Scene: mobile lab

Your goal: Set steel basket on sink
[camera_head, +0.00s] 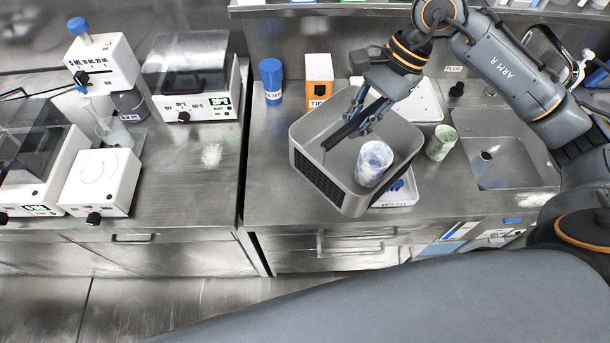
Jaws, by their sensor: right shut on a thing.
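The steel basket (318,182) is a grey open box with a perforated side, in the middle of the head view. It looks tilted and overlaps the counter's front edge, apparently held above the counter. A whitish-blue jar (374,163) shows within its opening. My right gripper (345,131) comes down over the basket and is shut on it; the fingertips partly hide the contact. The sink (505,165) is a rectangular steel basin with a dark drain, to the right of the basket. My left gripper is out of view.
A greenish jar (441,142) stands between basket and sink. A white tray (401,193) lies partly hidden behind the basket. A blue-capped bottle (271,81) and an orange-white box (319,82) stand behind. Lab devices, including a hotplate (101,182), fill the left counter.

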